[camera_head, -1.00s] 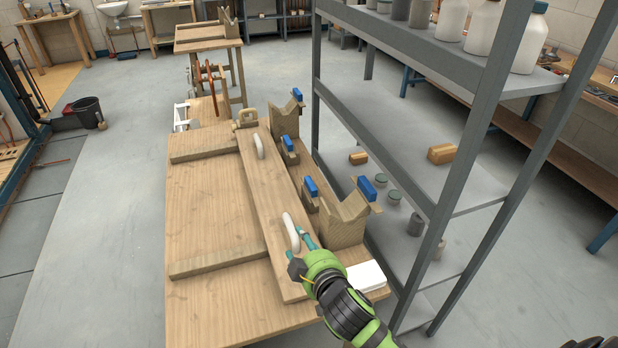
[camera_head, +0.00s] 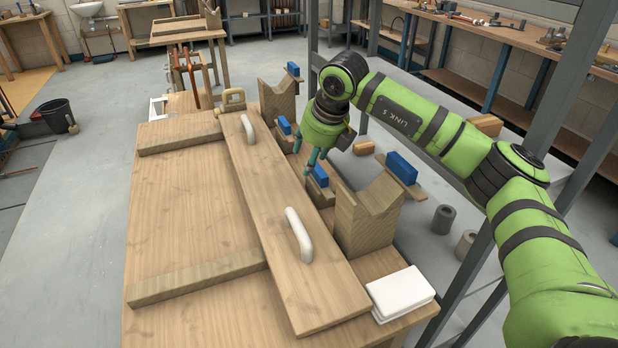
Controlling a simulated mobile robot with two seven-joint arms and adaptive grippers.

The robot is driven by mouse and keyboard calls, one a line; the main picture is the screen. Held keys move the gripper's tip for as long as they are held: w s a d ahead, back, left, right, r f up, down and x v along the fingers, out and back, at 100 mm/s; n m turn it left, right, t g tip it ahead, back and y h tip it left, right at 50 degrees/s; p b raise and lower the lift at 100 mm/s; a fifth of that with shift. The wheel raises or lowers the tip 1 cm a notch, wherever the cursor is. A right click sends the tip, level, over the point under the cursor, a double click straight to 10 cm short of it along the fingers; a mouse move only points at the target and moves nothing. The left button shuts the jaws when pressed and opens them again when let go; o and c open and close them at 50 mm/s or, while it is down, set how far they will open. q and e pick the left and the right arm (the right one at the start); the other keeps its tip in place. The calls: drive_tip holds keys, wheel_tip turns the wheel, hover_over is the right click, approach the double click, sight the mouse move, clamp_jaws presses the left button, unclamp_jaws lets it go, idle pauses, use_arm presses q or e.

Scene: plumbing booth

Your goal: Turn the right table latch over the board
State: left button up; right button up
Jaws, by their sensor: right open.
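The long wooden board (camera_head: 268,215) lies on the wooden table (camera_head: 190,210) and carries two white handles, a near one (camera_head: 299,236) and a far one (camera_head: 248,129). Two small blue-topped table latches stand along the board's right edge, a near one (camera_head: 320,176) and a far one (camera_head: 284,125). The near latch's lower part is partly hidden. My right gripper (camera_head: 315,162) points down just above the near latch, its teal fingers apart and nothing seen between them. I cannot tell if a finger touches the latch. My left gripper is out of view.
Two V-notched wooden blocks, a near one (camera_head: 367,222) and a far one (camera_head: 277,103), stand right of the board with larger blue-topped latches (camera_head: 402,167). A white stack (camera_head: 401,293) lies at the table's near right corner. A grey metal shelf stands to the right.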

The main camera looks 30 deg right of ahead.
sight(317, 169)
drive_tip(key=shift+w+d+f+m+h, duration=0.15)
drive_tip(key=shift+d+h, duration=0.1)
drive_tip(key=shift+d, duration=0.4)
drive_tip(key=shift+w+d+r+m+h, duration=0.15)
drive_tip(key=shift+d+h, duration=0.1)
drive_tip(key=shift+d, duration=0.35)
drive_tip(key=shift+d+f, duration=0.25)
drive_tip(key=shift+d, duration=0.05)
drive_tip(key=x, duration=0.6)
drive_tip(key=shift+s+f, duration=0.1)
drive_tip(key=shift+s, duration=0.05)
clamp_jaws()
